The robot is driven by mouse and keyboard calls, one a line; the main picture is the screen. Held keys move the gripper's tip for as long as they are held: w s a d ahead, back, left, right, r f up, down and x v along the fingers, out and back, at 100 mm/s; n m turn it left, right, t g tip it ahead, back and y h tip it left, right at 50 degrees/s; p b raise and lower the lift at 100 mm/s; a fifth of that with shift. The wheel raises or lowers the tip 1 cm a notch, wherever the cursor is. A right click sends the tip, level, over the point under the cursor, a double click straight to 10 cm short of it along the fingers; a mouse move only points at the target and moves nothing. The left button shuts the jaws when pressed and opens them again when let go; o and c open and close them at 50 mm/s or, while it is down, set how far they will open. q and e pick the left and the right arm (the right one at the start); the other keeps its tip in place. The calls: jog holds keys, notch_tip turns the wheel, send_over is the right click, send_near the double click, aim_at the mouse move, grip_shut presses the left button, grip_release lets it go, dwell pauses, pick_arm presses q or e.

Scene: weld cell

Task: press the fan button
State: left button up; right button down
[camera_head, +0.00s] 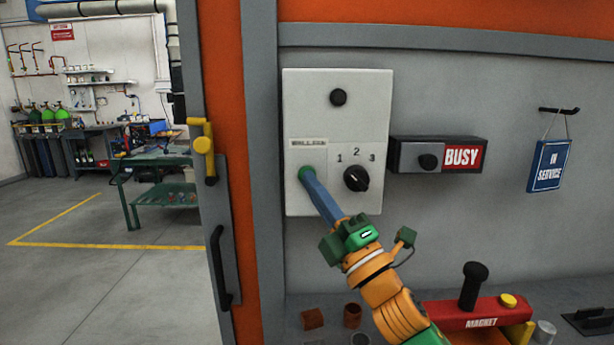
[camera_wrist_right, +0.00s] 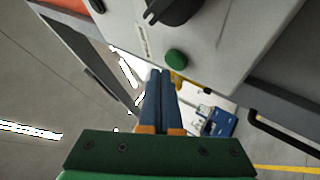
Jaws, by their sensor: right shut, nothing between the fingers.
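A light grey control panel (camera_head: 310,100) is fixed to the grey wall. A green round button (camera_head: 304,173) sits at its lower left, under a small label strip (camera_head: 308,143) too small to read surely. My right gripper (camera_head: 309,177) has its blue fingers together, empty, with the tips at the button and partly covering it. In the right wrist view the green button (camera_wrist_right: 176,59) shows just beyond and slightly right of the fingertips (camera_wrist_right: 161,74). I cannot tell whether they touch. My left gripper is not in view.
The panel also has a black rotary knob (camera_head: 356,179) marked 1, 2, 3 and a black button (camera_head: 338,97). A BUSY sign box (camera_head: 437,155) is at right. Open floor lies left.

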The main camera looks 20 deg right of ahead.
dwell(0.5)
jog(key=shift+w+d, duration=0.1)
jog(key=shift+w, duration=0.35)
jog(key=shift+w+d, duration=0.1)
jog(key=shift+w, duration=0.1)
dwell(0.3)
jog(key=shift+s+a, duration=0.2)
jog(key=shift+s, duration=0.45)
jog(key=shift+s, duration=0.1)
jog(key=s, duration=0.2)
jog(key=s+a, duration=0.1)
jog(key=s+p, duration=0.1)
jog(key=s, duration=0.1)
jog(key=shift+s+a, duration=0.3)
jog(key=shift+a, duration=0.05)
